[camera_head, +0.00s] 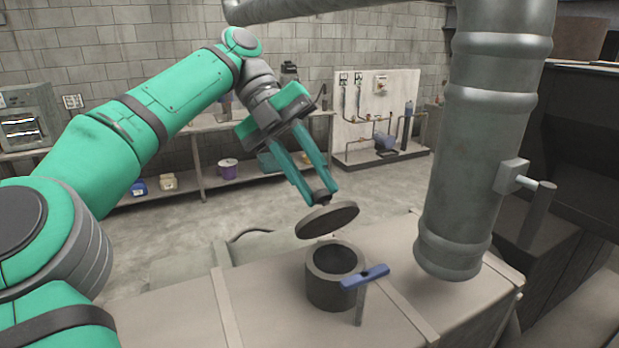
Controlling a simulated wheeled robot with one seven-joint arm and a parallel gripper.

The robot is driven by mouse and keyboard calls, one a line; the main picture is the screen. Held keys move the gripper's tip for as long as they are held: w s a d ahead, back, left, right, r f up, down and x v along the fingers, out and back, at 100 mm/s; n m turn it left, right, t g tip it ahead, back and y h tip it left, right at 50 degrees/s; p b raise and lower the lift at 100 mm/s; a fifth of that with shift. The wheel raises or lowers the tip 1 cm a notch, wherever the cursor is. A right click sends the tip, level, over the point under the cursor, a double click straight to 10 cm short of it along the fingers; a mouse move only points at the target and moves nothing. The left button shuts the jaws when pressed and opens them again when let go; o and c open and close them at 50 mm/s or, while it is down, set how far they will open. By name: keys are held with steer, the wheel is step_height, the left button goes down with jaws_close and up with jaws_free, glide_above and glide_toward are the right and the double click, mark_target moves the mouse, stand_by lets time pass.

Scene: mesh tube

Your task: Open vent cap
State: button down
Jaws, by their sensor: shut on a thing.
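The vent cap (327,221) is a flat dark grey disc with a small knob on top. It is tilted and held above the vent pipe (333,287), a short round grey stub on the metal duct. The pipe's dark opening shows below the cap, with a gap between them. My gripper (319,196) comes down from the upper left with two long green fingers. Its fingertips are shut on the cap's knob. A blue-handled lever (365,276) is at the right side of the vent pipe.
A thick grey vertical pipe (481,150) stands close on the right, with a valve stub (515,177) on its side. The flat duct top (262,290) is mostly bare left of the vent. A bench (215,125) and a panel with piping (378,105) stand far behind.

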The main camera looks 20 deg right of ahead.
steer(key=shift+w, duration=0.2)
stand_by(0.4)
steer(key=c, duration=1.5)
jaws_free()
steer(key=shift+s, duration=0.1)
